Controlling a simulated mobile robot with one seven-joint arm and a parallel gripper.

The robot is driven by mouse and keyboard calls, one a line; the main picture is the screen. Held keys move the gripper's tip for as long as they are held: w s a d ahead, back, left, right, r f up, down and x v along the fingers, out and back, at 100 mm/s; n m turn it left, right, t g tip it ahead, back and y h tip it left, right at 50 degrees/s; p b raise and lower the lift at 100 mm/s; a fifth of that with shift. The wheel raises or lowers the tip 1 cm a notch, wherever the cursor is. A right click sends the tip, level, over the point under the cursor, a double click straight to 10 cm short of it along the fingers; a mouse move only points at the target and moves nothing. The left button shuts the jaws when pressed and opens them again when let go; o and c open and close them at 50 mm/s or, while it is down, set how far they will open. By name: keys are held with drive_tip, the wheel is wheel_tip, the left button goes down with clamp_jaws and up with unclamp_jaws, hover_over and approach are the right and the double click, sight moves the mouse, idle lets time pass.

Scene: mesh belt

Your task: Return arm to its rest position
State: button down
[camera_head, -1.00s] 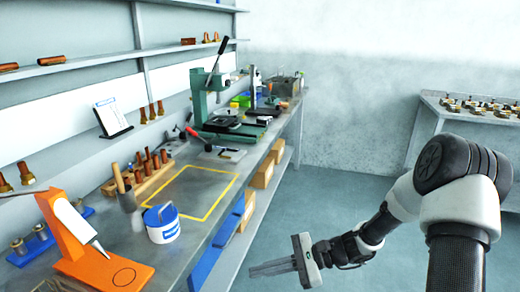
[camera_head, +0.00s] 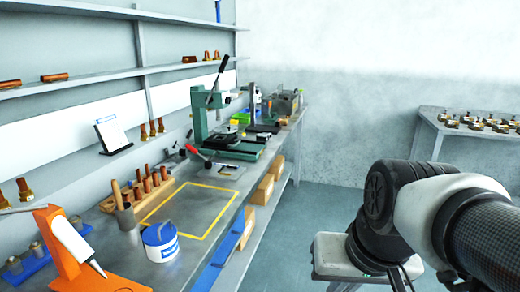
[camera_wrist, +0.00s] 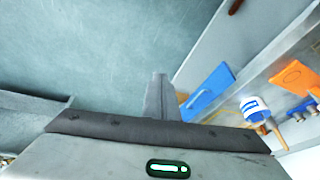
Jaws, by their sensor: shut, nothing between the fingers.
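My gripper (camera_wrist: 159,80) is shut and empty, its fingers together over bare floor in the wrist view. In the head view my gripper's pale body (camera_head: 338,252) is low, right of the workbench and clear of it, its fingers mostly cut off by the bottom edge. My arm (camera_head: 440,215) is folded at the lower right and hides part of the floor.
The workbench (camera_head: 178,247) runs along the left, with a blue-lidded white tub (camera_head: 160,243), an orange stand (camera_head: 88,280) and a green press (camera_head: 225,145). A blue bin (camera_head: 222,252) sits below its edge. A side table (camera_head: 450,138) stands back right. Floor between is clear.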

wheel_tip(320, 180, up, 20)
drive_tip(key=s+d+t+p, duration=0.1)
drive_tip(key=p, duration=1.7)
drive_tip(key=shift+s+d+r+n+h+p, duration=0.2)
drive_tip(key=shift+r+n+h+p, duration=0.1)
drive_tip(key=shift+n+p, duration=0.1)
